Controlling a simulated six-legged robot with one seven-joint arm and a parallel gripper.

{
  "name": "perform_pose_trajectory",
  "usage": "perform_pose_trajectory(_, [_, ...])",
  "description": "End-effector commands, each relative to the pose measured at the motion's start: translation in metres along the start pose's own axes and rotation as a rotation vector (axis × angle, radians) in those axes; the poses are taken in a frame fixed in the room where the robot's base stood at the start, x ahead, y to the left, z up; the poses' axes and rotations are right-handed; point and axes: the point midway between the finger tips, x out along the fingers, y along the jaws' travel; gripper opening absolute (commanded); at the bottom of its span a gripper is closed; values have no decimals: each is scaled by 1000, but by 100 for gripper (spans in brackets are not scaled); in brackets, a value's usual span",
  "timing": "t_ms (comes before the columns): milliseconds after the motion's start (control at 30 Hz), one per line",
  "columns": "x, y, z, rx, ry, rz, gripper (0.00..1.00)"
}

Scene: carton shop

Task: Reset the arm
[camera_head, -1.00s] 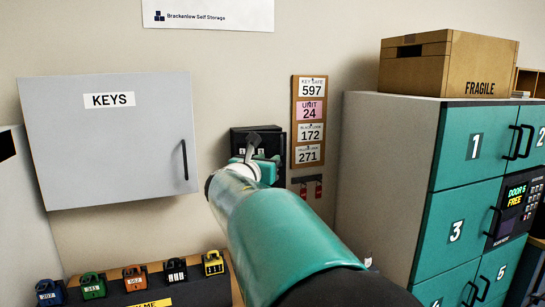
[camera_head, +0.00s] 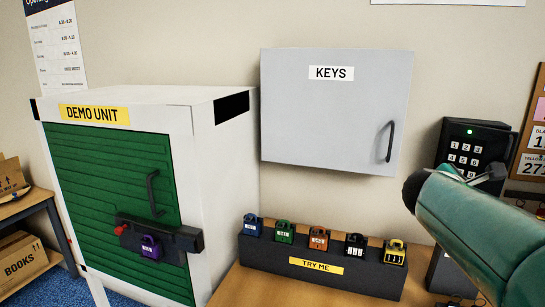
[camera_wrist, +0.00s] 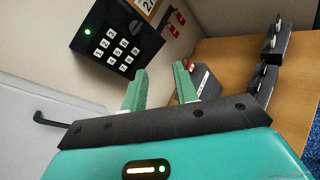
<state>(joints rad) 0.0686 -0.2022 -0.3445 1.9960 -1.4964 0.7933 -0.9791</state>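My arm, with its teal link, reaches in from the right edge of the head view, and it hides most of my gripper there. In the wrist view my gripper (camera_wrist: 160,72) shows two green fingers standing apart with nothing between them. The black key safe with white number buttons (camera_head: 462,146) hangs on the wall just beyond the arm, with a small green light lit. It also shows in the wrist view (camera_wrist: 112,48), up and left of the fingers and apart from them.
A grey KEYS cabinet (camera_head: 335,110) hangs shut on the wall. Several coloured padlocks stand on the black TRY ME stand (camera_head: 320,268) on the wooden counter. The DEMO UNIT (camera_head: 105,190) has a green door with a purple padlock (camera_head: 151,247). A BOOKS carton (camera_head: 22,262) is at far left.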

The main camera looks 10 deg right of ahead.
Motion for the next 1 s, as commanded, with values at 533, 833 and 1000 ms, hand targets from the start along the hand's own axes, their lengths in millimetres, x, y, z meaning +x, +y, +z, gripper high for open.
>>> perform_pose_trajectory(533, [-225,-99,-188,1234,706,-621,29])
perform_pose_trajectory(833, [-310,-132,-235,1510,822,-1004,18])
perform_pose_trajectory(1000, [-314,-133,-237,1522,823,-1026,0])
